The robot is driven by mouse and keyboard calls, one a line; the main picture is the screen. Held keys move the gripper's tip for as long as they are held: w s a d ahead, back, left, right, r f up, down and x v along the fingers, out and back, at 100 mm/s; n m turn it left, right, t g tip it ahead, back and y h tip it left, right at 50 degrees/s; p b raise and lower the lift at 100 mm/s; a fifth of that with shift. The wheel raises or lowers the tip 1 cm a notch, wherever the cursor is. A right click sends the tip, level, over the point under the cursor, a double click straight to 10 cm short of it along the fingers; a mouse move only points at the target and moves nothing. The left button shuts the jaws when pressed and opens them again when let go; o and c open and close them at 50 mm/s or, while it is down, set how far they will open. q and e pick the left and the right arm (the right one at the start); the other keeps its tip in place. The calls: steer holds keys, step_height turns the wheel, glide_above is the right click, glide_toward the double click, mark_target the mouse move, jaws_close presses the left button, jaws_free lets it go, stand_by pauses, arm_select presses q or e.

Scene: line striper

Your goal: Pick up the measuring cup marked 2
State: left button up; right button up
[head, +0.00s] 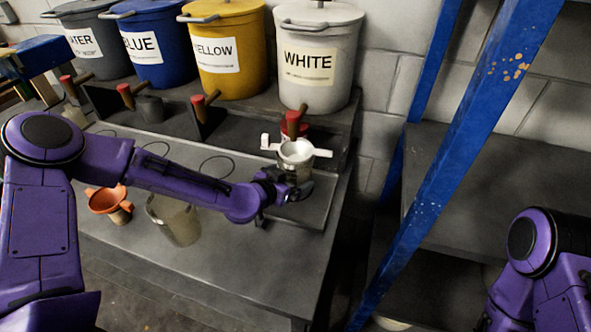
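A cup with a white two-handled funnel (296,152) on top stands on the dark tray below the white bucket's tap. My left gripper (292,188) is low against the front of this cup; its fingers are dark and partly hidden, so I cannot tell whether they are closed on it. An orange funnel (106,200) sits in a small cup to the left, and a translucent beaker (176,221) stands beside it, behind my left arm. No mark "2" is legible on any vessel. My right arm shows at the lower right, but its gripper is out of view.
Several lidded buckets stand on the back shelf, including a yellow one (225,40) and a white one (318,55), with red-handled taps below. A blue post (460,150) stands right of the bench. The grey bench (260,262) is clear at front.

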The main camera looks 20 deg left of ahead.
arm_select(q)
steer(key=shift+s, duration=0.1)
steer(key=c, duration=1)
steer(key=shift+r, duration=0.1)
steer(key=shift+c, duration=0.6)
steer(key=shift+r, duration=0.1)
